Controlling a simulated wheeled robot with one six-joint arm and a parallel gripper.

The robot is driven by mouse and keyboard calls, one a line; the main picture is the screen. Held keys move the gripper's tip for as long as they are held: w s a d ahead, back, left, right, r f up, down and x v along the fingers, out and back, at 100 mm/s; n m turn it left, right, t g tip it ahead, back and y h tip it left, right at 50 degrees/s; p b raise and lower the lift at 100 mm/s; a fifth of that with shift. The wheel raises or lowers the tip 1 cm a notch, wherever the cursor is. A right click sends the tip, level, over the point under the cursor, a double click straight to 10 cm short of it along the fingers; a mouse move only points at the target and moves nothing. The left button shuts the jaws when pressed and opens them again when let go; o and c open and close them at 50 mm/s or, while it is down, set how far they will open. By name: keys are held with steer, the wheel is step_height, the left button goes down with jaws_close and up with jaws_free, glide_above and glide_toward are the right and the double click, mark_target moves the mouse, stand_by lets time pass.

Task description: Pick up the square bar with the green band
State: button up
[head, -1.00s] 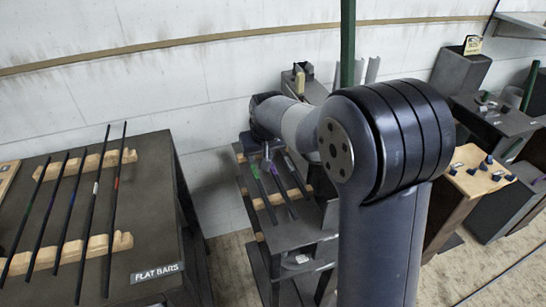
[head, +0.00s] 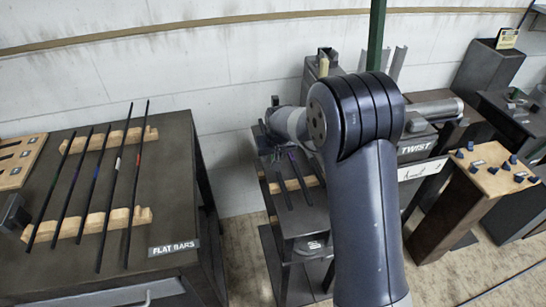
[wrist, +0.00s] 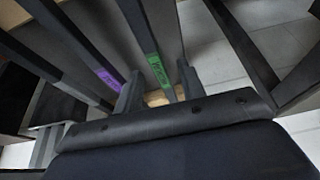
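The square bar with the green band (wrist: 158,68) runs between my two fingers in the wrist view. My gripper (wrist: 160,90) is open, with one finger on each side of this bar. I see gaps beside it, but cannot tell how deep the bar sits between the fingers. A bar with a purple band (wrist: 108,80) lies to the left, outside the fingers. In the head view the square bars lie on a wooden rack (head: 297,185) on a dark stand, partly behind my arm. My fingers are not clear there.
A table (head: 170,205) labelled FLAT BARS, with several thin bars, stands on the left. A machine marked TWIST (head: 416,147) and a wooden-topped stand (head: 490,182) with blue knobs are on the right. A green post (head: 376,35) rises behind my arm.

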steer(key=shift+c, duration=0.2)
jaws_close()
steer(key=shift+r, duration=0.1)
stand_by(0.4)
